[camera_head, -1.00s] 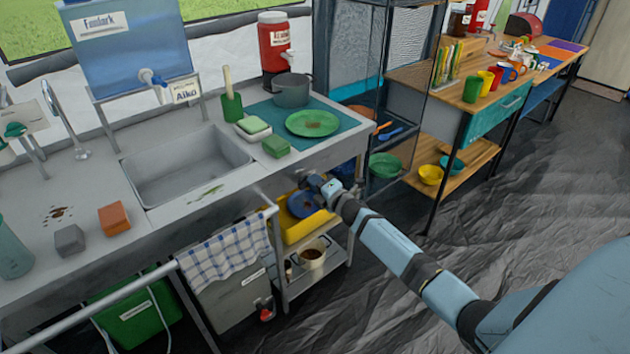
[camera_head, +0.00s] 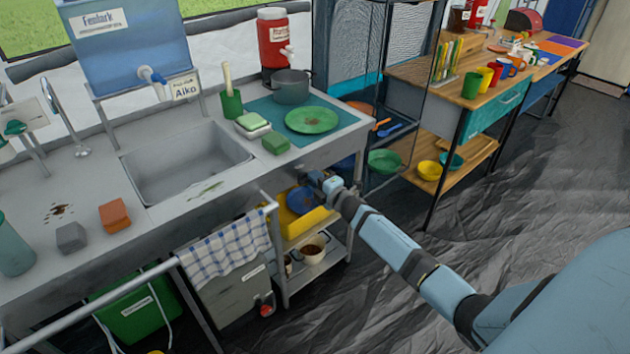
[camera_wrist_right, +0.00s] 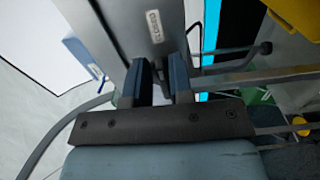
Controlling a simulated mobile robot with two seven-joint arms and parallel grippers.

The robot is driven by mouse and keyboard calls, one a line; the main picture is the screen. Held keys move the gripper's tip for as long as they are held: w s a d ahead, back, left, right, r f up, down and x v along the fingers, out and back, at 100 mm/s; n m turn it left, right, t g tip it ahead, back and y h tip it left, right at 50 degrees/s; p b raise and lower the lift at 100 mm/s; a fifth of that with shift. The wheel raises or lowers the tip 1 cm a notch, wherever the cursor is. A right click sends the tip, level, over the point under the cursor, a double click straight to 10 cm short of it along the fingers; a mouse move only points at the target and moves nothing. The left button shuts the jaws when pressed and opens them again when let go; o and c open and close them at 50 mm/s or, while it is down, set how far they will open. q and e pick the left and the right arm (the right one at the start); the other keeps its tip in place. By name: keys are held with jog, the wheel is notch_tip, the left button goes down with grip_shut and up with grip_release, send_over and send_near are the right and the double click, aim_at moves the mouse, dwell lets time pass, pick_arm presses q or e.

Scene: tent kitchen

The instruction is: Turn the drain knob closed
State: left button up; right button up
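In the head view my right gripper (camera_head: 312,177) is at the front edge of the sink counter (camera_head: 330,152), just below the green plate and above the yellow bin. In the right wrist view its two dark blue fingers (camera_wrist_right: 161,75) stand apart, with a narrow gap between them. They point at a grey panel (camera_wrist_right: 125,30) with a small label (camera_wrist_right: 154,26). A red knob-like part (camera_head: 266,310) shows low on the grey container, away from my gripper. My left gripper is not in view.
The sink basin (camera_head: 185,165) looks empty. A checked towel (camera_head: 225,252) hangs left of my gripper. A yellow bin (camera_head: 308,222) and a pot (camera_head: 313,250) are on the shelves below. The floor in front is clear.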

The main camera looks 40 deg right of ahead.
jog(key=shift+o, duration=1.1)
pick_arm(q)
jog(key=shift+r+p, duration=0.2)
jog(key=shift+p, duration=0.4)
pick_arm(e)
jog(key=s+d, duration=0.1)
jog(key=s, duration=1.2)
jog(key=shift+s, duration=0.35)
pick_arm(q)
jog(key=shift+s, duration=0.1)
pick_arm(e)
jog(key=shift+s+f, duration=0.1)
